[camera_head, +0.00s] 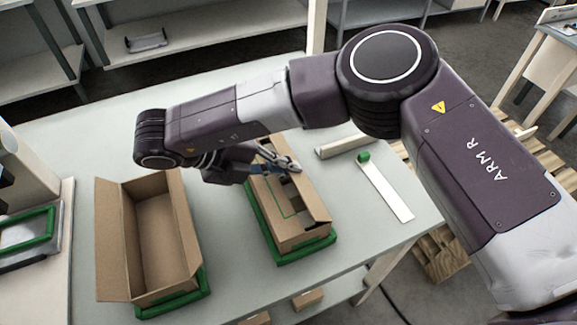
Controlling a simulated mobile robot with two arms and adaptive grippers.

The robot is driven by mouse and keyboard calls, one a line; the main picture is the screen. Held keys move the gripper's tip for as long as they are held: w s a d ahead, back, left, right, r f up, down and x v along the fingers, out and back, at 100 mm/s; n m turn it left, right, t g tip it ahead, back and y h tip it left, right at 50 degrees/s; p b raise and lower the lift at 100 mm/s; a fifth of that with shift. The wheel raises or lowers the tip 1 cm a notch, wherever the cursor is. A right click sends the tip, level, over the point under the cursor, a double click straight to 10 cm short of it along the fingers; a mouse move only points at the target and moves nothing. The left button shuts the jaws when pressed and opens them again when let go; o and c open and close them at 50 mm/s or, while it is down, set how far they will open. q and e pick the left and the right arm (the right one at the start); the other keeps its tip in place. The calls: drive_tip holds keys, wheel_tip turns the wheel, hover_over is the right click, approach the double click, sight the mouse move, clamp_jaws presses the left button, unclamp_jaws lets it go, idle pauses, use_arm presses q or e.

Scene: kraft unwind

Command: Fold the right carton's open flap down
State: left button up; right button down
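The right carton (284,228) is brown cardboard and sits in a green-edged holder (300,254) on the table. Its long right flap (310,194) shows along the right side, but I cannot tell its exact angle. My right gripper (283,163) is over the carton's far part, at or very close to the cardboard. Whether it touches, and whether its fingers are open or shut, is unclear. The wrist hides the carton's far left corner. My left gripper is out of view.
An open, empty left carton (160,235) stands in another green holder (182,304), its left flap spread outward. A white strip with a green knob (363,156) lies right of the right carton. The table (350,240) is bare at the front right.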

drive_tip(key=c, duration=2.2)
unclamp_jaws()
drive_tip(key=shift+r, duration=0.15)
wheel_tip(320, 180, up, 10)
drive_tip(key=shift+f, duration=0.1)
